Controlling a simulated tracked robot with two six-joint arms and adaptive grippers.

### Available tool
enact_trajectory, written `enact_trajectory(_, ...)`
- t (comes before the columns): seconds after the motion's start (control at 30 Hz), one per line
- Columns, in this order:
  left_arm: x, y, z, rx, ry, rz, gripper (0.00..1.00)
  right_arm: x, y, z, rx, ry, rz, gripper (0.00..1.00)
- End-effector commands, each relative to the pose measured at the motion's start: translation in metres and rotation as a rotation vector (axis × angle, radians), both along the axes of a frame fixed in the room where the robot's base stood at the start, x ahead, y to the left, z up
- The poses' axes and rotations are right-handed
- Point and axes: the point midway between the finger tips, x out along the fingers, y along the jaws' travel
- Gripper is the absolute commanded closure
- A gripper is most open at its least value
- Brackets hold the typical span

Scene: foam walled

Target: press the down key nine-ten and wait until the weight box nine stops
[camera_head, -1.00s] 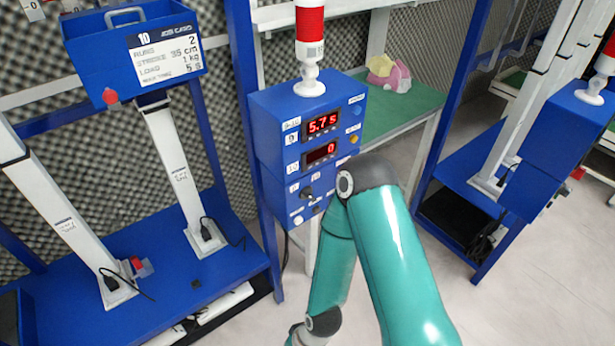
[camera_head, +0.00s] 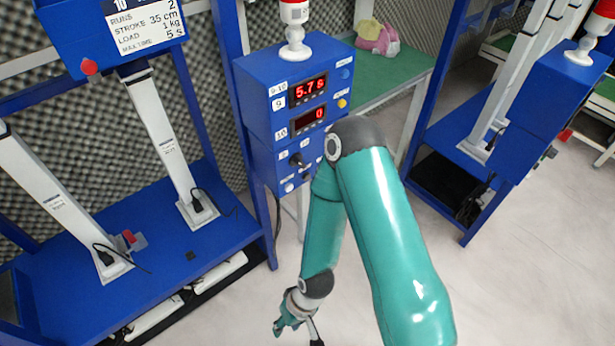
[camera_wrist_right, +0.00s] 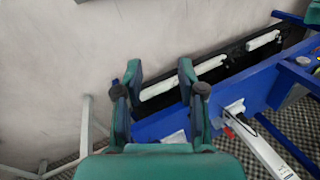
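The blue control box labelled 9-10 (camera_head: 257,92) stands in the middle of the head view. Its upper red display (camera_head: 307,90) appears to read 5.7 s, and its lower display (camera_head: 308,119) reads 0. Dark switches (camera_head: 298,159) and small round buttons are on its lower front; my right arm partly covers that area, and I cannot read which is the down key. A blue weight box with a job card numbered 10 (camera_head: 103,32) is at upper left. Weight box nine cannot be identified. My right gripper (camera_head: 297,330) hangs low, apart from the control box. In the wrist view it is open and empty (camera_wrist_right: 158,68). My left gripper is out of view.
A red and white signal lamp (camera_head: 295,35) tops the control box. A green table (camera_head: 395,82) stands behind it with pink and yellow items (camera_head: 378,35). A blue rig frame (camera_head: 160,255) fills the left, and another blue box (camera_head: 553,95) is at right. The lower right floor is clear.

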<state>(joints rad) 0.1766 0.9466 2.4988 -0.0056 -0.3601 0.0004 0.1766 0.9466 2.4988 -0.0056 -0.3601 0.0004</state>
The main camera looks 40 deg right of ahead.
Motion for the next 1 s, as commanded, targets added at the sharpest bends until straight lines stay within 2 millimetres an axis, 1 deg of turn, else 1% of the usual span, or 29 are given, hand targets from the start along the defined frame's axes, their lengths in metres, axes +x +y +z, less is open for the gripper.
enact_trajectory(0.23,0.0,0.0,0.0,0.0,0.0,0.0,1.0,0.0,0.0,0.0,0.0,0.0,0.0,0.6)
enact_trajectory(0.47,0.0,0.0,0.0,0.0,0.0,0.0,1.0,0.0,0.0,0.0,0.0,0.0,0.0,0.99)
enact_trajectory(0.5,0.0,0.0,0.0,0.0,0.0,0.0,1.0,0.0,0.0,0.0,0.0,0.0,0.0,1.0)
enact_trajectory(1.0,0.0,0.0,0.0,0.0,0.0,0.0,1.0,0.0,0.0,0.0,0.0,0.0,0.0,1.0)
